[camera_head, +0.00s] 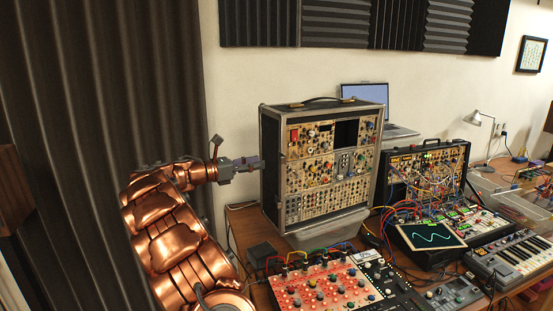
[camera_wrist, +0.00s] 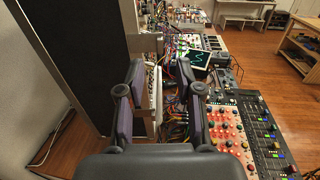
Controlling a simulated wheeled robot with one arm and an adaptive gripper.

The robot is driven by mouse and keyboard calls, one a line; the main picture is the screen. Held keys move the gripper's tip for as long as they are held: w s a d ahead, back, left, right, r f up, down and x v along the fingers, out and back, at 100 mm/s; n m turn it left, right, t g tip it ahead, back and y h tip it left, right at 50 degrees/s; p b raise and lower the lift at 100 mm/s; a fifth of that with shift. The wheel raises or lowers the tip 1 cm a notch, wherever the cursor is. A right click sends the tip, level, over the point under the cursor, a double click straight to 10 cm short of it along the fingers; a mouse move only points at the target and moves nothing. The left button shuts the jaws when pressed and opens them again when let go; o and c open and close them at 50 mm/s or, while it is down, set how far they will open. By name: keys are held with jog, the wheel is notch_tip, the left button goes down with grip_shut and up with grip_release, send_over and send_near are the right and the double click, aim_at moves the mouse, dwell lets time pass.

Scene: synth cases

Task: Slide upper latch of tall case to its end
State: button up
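The tall case (camera_head: 327,160) stands upright on the table, its panel full of modules and knobs, with a handle on top. In the wrist view its dark side (camera_wrist: 62,50) fills the upper left, with a pale edge strip. A pale bracket-like piece (camera_wrist: 146,43) juts from that edge beyond my fingers; I cannot tell whether it is the upper latch.
A smaller open synth case (camera_head: 425,165) with many cables stands right of the tall case. A red-panelled mixer (camera_head: 325,290) lies in front, and a small scope screen (camera_head: 431,236) and keyboard (camera_head: 510,258) lie to the right. A dark curtain (camera_head: 100,90) hangs at left.

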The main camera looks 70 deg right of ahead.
aim_at(281, 158)
jog(key=p+x, duration=0.2)
jog(key=x, duration=0.6)
grip_shut()
dwell(0.7)
